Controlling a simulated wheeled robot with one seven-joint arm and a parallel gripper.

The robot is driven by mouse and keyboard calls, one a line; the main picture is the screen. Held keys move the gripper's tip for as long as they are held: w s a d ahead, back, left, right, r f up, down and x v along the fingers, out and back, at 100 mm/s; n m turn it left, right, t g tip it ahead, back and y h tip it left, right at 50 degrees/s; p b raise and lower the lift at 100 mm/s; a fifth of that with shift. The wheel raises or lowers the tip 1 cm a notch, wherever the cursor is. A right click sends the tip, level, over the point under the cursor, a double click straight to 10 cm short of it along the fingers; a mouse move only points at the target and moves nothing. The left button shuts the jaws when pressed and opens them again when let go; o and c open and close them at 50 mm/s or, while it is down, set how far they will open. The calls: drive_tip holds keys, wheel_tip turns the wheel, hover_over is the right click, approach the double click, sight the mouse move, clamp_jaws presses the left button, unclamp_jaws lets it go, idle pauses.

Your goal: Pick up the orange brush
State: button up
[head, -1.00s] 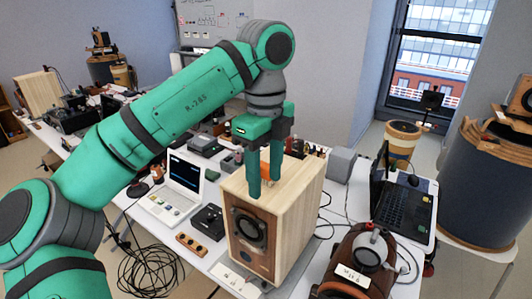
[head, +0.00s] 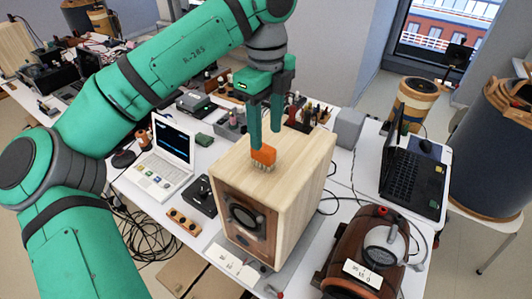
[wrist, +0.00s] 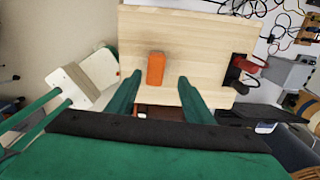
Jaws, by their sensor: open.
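The orange brush (head: 264,156) rests on top of a pale wooden speaker box (head: 300,160), with its pale bristles low on the side toward the head camera. My gripper (head: 266,138) points down over the speaker top. Its two fingers are apart with nothing held. In the head view the left fingertip overlaps the brush's upper edge. In the wrist view the brush (wrist: 155,69) appears between the fingertips (wrist: 158,77), with gaps on both sides; how high the tips are above it is hard to tell.
A white laptop (head: 174,140) and small boxes lie left of the speaker. A brown rounded device (head: 345,250) stands in front right, and a black laptop (head: 412,175) is at right. Bottles (head: 310,115) and a grey box (head: 350,127) stand behind. Cables lie on the table.

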sight(263, 154)
drive_tip(key=shift+s+a+f, duration=0.1)
drive_tip(key=shift+a+f, duration=0.1)
drive_tip(key=shift+f, duration=0.3)
drive_tip(key=shift+s+a+f, duration=0.1)
drive_tip(key=shift+a+f, duration=0.1)
drive_tip(key=shift+f, duration=0.25)
drive_tip(key=shift+s+f, duration=0.1)
drive_tip(key=shift+f, duration=2.5)
drive_tip(key=c, duration=1.1)
